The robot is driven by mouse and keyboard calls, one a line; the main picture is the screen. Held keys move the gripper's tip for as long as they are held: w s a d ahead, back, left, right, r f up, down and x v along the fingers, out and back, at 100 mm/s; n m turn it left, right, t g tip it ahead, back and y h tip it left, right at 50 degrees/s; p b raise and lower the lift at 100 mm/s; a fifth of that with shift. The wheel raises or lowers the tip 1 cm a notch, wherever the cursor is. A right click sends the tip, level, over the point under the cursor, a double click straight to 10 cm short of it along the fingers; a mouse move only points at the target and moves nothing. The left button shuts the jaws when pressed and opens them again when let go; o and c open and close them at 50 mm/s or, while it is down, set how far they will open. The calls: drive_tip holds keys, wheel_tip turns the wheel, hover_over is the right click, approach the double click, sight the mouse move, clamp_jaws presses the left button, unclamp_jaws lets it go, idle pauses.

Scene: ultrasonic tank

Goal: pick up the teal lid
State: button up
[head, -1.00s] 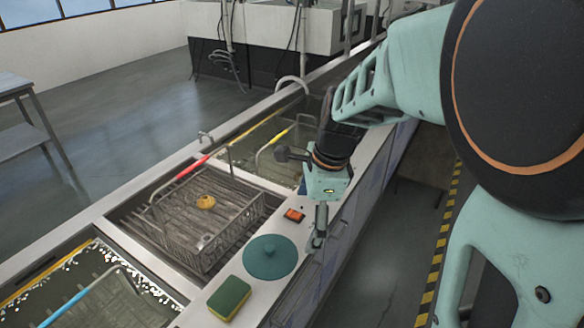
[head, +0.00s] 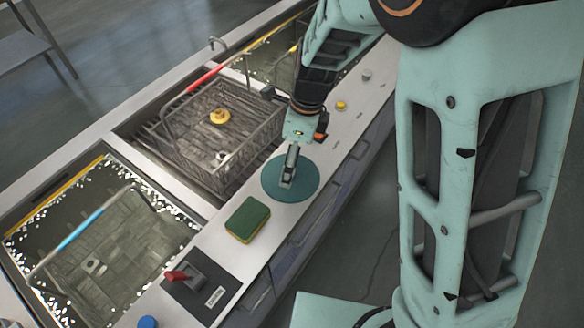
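The teal lid (head: 308,187) is a flat round disc lying on the light counter strip in front of the wire basket. Its central knob is hidden by my gripper, or too small to make out. My gripper (head: 287,182) points down over the middle of the lid, its fingertips at or just above the lid's centre. The fingers show edge-on, so I cannot tell whether they are open or shut, or whether they touch the lid.
A green-and-yellow sponge (head: 247,219) lies left of the lid. A black panel with a red lever (head: 184,277) is nearer. The wire basket (head: 245,140) holds a yellow part (head: 219,117). A foamy tank (head: 125,250) is at left. An orange switch (head: 321,136) is close behind my gripper.

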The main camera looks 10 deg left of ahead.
sight(306, 180)
drive_tip(key=f, duration=0.4)
drive_tip(key=shift+s+a+f, duration=0.1)
drive_tip(key=shift+a+f, duration=0.15)
drive_tip(key=shift+f, duration=0.15)
drive_tip(key=shift+s+d, duration=0.1)
drive_tip(key=c, duration=2.5)
clamp_jaws()
